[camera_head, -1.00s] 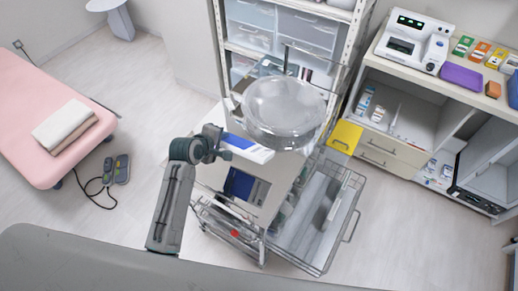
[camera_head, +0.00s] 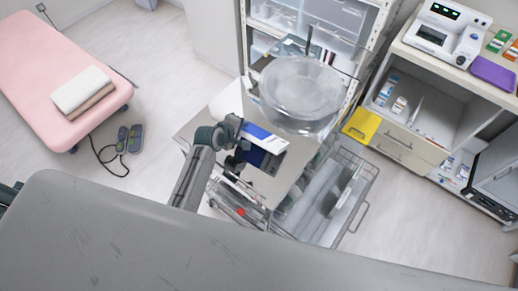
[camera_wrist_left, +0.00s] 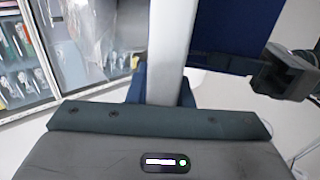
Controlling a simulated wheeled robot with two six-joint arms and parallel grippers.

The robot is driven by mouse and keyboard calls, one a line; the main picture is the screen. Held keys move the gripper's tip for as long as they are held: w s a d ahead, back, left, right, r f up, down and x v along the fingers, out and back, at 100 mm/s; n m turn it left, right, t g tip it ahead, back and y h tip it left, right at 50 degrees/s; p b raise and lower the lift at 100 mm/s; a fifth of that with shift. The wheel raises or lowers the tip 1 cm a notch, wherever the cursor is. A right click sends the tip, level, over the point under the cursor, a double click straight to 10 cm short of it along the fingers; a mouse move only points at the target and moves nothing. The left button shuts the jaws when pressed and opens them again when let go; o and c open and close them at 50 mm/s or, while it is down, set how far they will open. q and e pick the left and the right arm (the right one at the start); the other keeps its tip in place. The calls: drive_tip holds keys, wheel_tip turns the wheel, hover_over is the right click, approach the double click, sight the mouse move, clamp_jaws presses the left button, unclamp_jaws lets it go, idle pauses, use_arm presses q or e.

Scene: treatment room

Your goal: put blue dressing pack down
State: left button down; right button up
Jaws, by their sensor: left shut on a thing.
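My left gripper (camera_head: 238,140) is shut on the blue dressing pack (camera_head: 264,138), a flat box with white and blue faces. It holds the pack over the steel trolley top (camera_head: 265,187), in front of a round clear bowl (camera_head: 300,90). A dark blue patch (camera_head: 263,162) shows just below the pack; I cannot tell if it is a reflection or another item. In the left wrist view, the pack's blue face (camera_wrist_left: 235,25) and pale side (camera_wrist_left: 171,40) rise in front of the camera, with a dark finger (camera_wrist_left: 288,76) at right. My right gripper is not in view.
A wire basket (camera_head: 350,215) sticks out from the trolley's right side. A yellow box (camera_head: 361,125) stands near the counter cabinet. Shelving (camera_head: 243,40) rises behind the trolley. A pink couch (camera_head: 95,125) with folded towels (camera_head: 80,90) is at left. Trolley top is bare left of the bowl.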

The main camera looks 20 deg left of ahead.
use_arm(q)
drive_tip(key=shift+f, duration=0.5)
drive_tip(key=c, duration=1.5)
unclamp_jaws()
drive_tip(key=shift+o, duration=0.2)
drive_tip(key=shift+r, duration=0.15)
